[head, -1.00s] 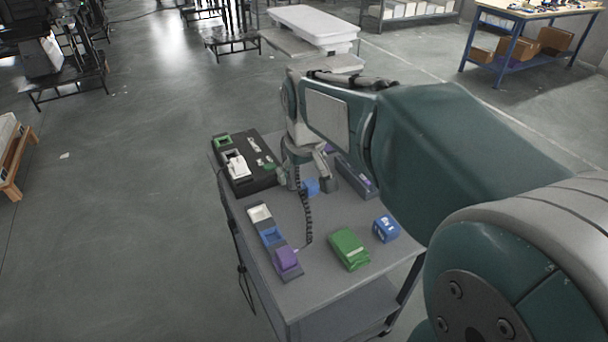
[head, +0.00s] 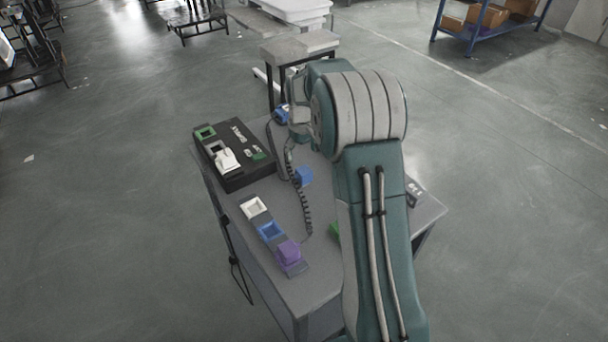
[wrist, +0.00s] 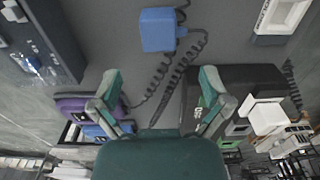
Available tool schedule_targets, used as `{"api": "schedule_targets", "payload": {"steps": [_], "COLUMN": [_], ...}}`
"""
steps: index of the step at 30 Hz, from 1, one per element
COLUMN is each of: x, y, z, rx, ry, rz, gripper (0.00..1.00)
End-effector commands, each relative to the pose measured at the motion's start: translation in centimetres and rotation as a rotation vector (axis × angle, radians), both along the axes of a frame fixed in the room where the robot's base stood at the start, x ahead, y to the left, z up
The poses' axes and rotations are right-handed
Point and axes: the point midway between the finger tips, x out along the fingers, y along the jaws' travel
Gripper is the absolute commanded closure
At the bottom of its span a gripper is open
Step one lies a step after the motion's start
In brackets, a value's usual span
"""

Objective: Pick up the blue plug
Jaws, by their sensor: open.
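The blue plug (head: 303,176) is a small blue block on the grey table, with a dark coiled cord beside it. In the wrist view the blue plug (wrist: 158,30) is at the top centre, past the fingertips, with the coiled cord next to it. My gripper (wrist: 160,76) is open, its two fingers apart, with nothing held between them. A blue square socket (head: 270,231) is in the row at the table's front left.
A black box (head: 236,153) with green and white parts stands at the table's back left. The socket row also has a white frame (head: 254,207) and a purple block (head: 289,252). Another blue item (head: 281,115) is at the back. My arm hides the table's right side.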

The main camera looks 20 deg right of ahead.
Motion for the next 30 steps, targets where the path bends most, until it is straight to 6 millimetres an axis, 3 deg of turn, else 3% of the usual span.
{"api": "schedule_targets", "payload": {"steps": [3,11,18,27,28,30], "x": [-0.1,-0.3,-0.8,-0.7,-0.7,-0.7], "y": [0.1,0.0,-0.3,-0.3,-0.3,-0.3], "z": [-2.1,-4.4,-7.9,-8.6,-8.6,-8.6], "rx": [0.0,-0.001,0.0,-0.001,-0.001,-0.001], "ry": [0.004,0.003,0.002,0.0,0.0,0.0], "rz": [0.0,0.0,0.0,0.0,0.0,0.0], "gripper": [0.03,0.03,0.03,0.03,0.07,0.39]}}
